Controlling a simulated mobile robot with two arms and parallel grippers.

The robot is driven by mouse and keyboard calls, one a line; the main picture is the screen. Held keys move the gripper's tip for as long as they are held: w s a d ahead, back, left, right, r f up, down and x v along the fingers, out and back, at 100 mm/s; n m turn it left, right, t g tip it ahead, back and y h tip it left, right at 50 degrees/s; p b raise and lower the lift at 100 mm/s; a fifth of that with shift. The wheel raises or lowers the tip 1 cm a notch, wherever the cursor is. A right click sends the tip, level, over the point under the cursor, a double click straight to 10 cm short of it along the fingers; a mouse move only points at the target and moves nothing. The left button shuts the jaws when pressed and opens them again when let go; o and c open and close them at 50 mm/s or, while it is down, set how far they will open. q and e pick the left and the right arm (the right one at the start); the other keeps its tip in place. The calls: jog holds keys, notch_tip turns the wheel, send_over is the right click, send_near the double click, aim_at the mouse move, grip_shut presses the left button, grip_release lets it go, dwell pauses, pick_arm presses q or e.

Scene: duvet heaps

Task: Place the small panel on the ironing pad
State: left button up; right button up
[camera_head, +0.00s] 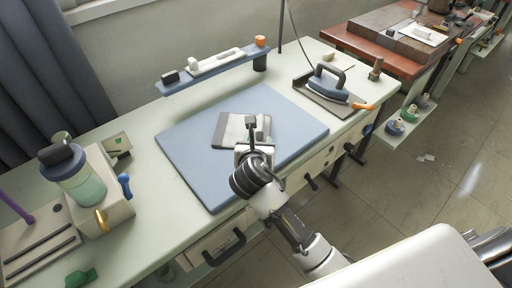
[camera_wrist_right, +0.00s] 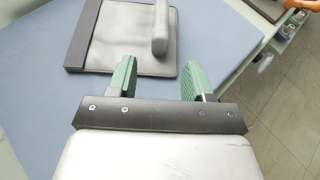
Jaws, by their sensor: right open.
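The small panel (camera_head: 229,131) is a flat grey piece with a darker strip along one edge. It lies on the blue ironing pad (camera_head: 190,158), near the pad's middle. In the right wrist view the panel (camera_wrist_right: 119,40) shows with a raised grey block (camera_wrist_right: 161,28) at its right part, possibly a handle. My right gripper (camera_head: 254,143) is over the near side of the panel and partly hides it in the head view. In the right wrist view its green fingers (camera_wrist_right: 159,70) are apart, with nothing between them. My left gripper is not in view.
An iron (camera_head: 329,84) stands on a dark rest at the pad's far right. A raised blue shelf (camera_head: 213,70) runs behind the pad. A jar (camera_head: 82,185) and a beige box stand at the left. Drawer handles stick out along the table's front.

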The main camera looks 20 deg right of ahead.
jog(key=v, duration=0.4)
jog(key=shift+s+r, duration=0.1)
dwell(0.3)
